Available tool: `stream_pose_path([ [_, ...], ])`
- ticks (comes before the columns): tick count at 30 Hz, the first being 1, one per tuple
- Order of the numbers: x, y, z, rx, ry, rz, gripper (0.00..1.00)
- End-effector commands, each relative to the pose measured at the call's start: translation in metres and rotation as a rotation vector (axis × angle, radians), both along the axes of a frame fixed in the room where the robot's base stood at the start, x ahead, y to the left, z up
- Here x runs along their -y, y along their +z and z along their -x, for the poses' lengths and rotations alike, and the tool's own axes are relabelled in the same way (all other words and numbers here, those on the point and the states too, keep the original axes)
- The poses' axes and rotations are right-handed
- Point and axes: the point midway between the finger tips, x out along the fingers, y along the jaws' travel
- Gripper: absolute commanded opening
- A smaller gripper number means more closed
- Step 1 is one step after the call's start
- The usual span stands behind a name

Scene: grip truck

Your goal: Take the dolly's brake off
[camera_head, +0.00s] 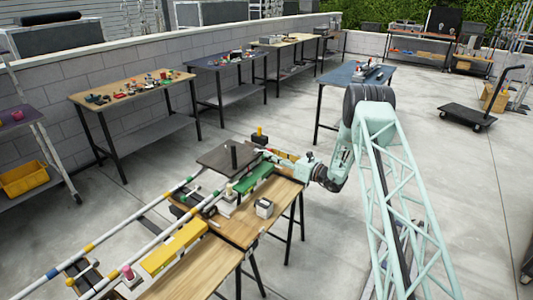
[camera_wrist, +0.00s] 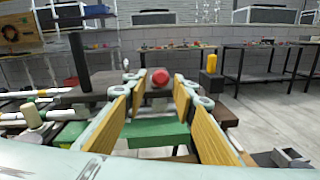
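The dolly is a dark flat platform (camera_head: 214,157) with an upright black post, set at the end of striped rails on the bench; its platform also shows in the wrist view (camera_wrist: 105,82). A round red knob (camera_wrist: 160,77), possibly the brake's handle, faces me in the wrist view. My gripper (camera_wrist: 161,88) is open, with its yellow-padded fingers to either side of the knob in the picture. I cannot tell whether the knob is between the tips or just beyond.
A yellow-topped post (camera_wrist: 210,63) stands right of the knob. A green block (camera_wrist: 157,132) lies below the fingers. White striped rails (camera_head: 150,229) run toward the front left. A small grey box (camera_head: 264,208) sits on the wooden bench (camera_head: 240,229). Other tables stand behind.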

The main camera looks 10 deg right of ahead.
Motion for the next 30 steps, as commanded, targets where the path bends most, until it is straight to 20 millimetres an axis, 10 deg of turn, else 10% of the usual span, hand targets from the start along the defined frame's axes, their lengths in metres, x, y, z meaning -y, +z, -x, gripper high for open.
stream_pose_path([
  [24,-0.027,0.0,-0.03,0.0,0.0,0.0,0.25],
  [30,-0.027,0.0,-0.03,0.0,0.0,0.0,0.08],
])
